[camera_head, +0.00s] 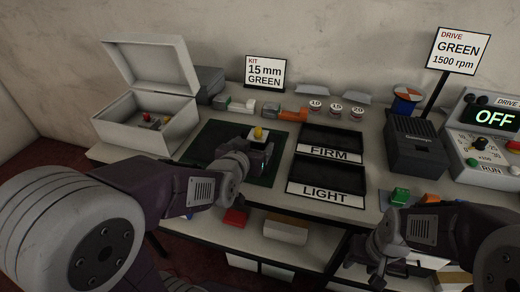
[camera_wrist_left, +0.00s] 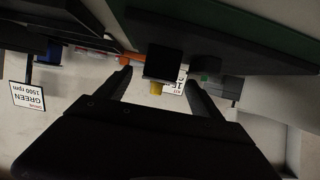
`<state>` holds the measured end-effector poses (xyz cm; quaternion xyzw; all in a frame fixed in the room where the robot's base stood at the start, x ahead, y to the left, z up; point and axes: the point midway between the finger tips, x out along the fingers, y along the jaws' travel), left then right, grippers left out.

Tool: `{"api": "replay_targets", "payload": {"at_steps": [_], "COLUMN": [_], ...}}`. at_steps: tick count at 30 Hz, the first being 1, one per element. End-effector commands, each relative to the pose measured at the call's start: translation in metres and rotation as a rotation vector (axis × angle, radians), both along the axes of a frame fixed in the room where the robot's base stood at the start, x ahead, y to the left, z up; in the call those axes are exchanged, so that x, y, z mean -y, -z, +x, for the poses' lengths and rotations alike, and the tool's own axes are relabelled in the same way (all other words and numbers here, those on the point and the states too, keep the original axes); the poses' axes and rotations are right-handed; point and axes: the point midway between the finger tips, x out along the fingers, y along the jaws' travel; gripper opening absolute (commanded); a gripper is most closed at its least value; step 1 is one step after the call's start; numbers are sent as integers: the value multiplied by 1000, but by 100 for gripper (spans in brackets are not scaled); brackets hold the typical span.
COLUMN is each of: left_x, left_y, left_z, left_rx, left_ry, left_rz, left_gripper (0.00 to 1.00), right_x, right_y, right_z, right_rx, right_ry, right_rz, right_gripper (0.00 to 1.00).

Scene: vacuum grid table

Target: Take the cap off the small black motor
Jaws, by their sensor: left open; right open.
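A small black block with a yellow top, which looks like the motor with its cap, shows in the left wrist view: the block (camera_wrist_left: 163,62) and the yellow top (camera_wrist_left: 156,88). That view is upside down. In the head view the yellow cap (camera_head: 258,133) rises just beyond my left gripper (camera_head: 260,158), over the dark green mat (camera_head: 207,142); the block is mostly hidden there. My left gripper (camera_wrist_left: 158,80) is open, with a finger to either side of the block and cap in the wrist view. Contact cannot be told. My right gripper (camera_head: 380,262) is open and empty at the table's front right.
An open white box (camera_head: 130,135) stands left of the mat. Black trays marked FIRM (camera_head: 330,140) and LIGHT (camera_head: 325,175) lie to its right. A black machine (camera_head: 415,150) and the drive unit (camera_head: 485,150) stand further right. Small blocks and discs line the back.

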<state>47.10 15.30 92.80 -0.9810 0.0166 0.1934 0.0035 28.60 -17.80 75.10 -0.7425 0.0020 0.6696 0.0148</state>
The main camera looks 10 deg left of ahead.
Motion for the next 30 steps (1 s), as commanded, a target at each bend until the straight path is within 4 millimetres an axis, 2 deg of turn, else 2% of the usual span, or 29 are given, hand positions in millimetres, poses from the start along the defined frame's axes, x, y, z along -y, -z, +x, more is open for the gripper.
{"api": "replay_targets", "payload": {"at_steps": [3,6,9,14,22,30], "left_x": [0,1,1,1,2,3], "left_y": [-1,5,14,16,35,36], "left_z": [10,19,31,36,76,82], "left_rx": [-8,-8,-4,-4,-4,-3], "left_ry": [-1,0,0,0,0,0], "left_rz": [3,1,-1,-1,0,0], "left_gripper": [76,76,76,76,76,76], "right_x": [0,0,0,0,0,0], "right_y": [-17,-24,-15,-14,-6,-7], "right_z": [0,0,0,0,0,0], "right_rx": [0,1,0,0,0,0], "right_ry": [0,0,0,0,0,0], "right_rz": [0,0,0,0,0,0], "right_gripper": [46,46,46,46,46,46]}}
